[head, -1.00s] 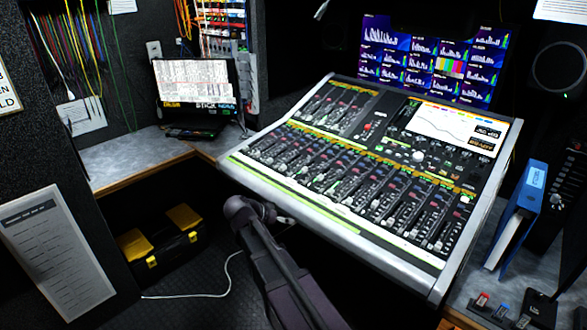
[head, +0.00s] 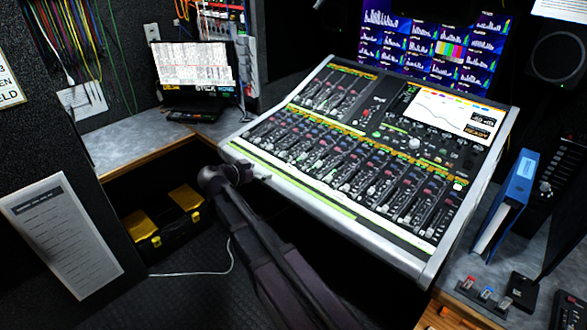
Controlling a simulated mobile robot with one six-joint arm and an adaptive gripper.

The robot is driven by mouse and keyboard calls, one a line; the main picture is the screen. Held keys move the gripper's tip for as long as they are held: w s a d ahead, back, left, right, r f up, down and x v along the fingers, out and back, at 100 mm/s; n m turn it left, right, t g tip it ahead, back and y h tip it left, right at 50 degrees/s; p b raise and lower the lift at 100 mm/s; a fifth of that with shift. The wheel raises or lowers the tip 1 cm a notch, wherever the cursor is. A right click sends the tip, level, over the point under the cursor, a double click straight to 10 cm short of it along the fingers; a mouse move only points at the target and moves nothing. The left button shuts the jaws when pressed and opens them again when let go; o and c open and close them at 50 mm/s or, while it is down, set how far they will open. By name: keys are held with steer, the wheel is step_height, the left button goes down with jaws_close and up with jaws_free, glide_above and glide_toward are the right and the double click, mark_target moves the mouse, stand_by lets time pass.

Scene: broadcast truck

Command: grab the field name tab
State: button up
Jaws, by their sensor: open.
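I cannot pick out a field name tab with certainty. My gripper (head: 262,178) shows small and dark at the end of my arm, by the left front edge of the mixing console (head: 345,226). It is open, with nothing visible in it. It is well to the left of the holder, with the console's front edge between them.
A blue binder (head: 507,200) stands upright behind the holder, with a dark device (head: 521,290) beside it.

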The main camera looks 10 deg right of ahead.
steer(key=b, duration=0.3)
glide_toward(290, 167)
steer(key=x, duration=0.2)
steer(key=shift+w+d+f, duration=0.1)
steer(key=shift+w+f, duration=0.05)
steer(key=shift+w, duration=0.35)
steer(key=shift+x, duration=0.8)
steer(key=shift+d, duration=0.1)
steer(key=shift+b+x, duration=1)
steer(key=shift+x, duration=1.55)
steer(key=shift+s+d, duration=0.15)
steer(key=shift+s, duration=0.05)
steer(key=c, duration=1)
